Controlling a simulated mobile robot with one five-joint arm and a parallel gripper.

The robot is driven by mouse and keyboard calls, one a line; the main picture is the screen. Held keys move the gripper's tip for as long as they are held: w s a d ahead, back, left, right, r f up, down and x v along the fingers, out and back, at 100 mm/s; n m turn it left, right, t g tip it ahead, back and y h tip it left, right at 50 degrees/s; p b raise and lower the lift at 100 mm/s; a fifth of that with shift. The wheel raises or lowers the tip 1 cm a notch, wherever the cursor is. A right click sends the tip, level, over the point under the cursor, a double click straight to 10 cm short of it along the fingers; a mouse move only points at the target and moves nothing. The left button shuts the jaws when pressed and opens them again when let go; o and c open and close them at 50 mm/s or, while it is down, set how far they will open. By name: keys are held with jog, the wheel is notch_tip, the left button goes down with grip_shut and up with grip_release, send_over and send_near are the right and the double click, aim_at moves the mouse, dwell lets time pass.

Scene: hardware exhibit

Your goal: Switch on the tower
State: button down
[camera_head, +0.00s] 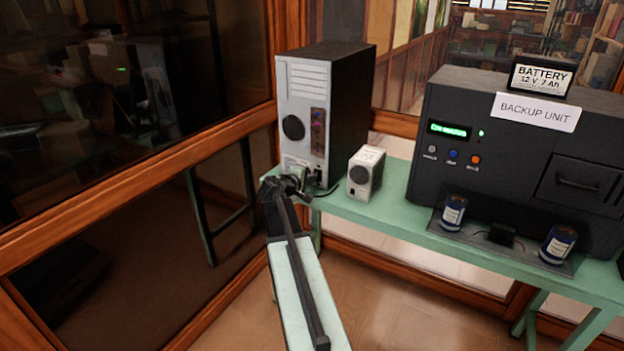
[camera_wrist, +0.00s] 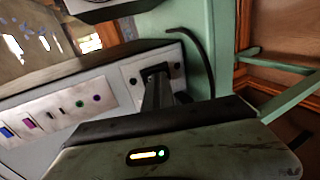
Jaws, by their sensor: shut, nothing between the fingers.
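The tower (camera_head: 345,110) is a black computer case with a light grey rear panel, standing upright at the left end of the green table. Its rear panel (camera_wrist: 60,115) fills the left of the wrist view, with coloured ports and a pale plate (camera_wrist: 132,88) with screws. My gripper (camera_head: 298,182) is shut and empty at the low part of this panel. In the wrist view my gripper (camera_wrist: 156,82) reaches to a black fitting on the plate. I cannot tell whether it touches. The fingers hide much of that fitting, so no switch position shows.
A small white box (camera_head: 362,178) stands just right of the tower. A black cable (camera_wrist: 200,55) runs beside the plate. The dark backup unit (camera_head: 500,130), with a lit display, fills the table's right side. A wood-framed glass wall (camera_head: 130,190) is close on the left.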

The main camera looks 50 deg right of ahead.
jog(key=shift+r, duration=0.2)
jog(key=p+v, duration=0.4)
jog(key=v, duration=1)
jog(key=shift+p, duration=0.4)
jog(key=shift+f, duration=0.15)
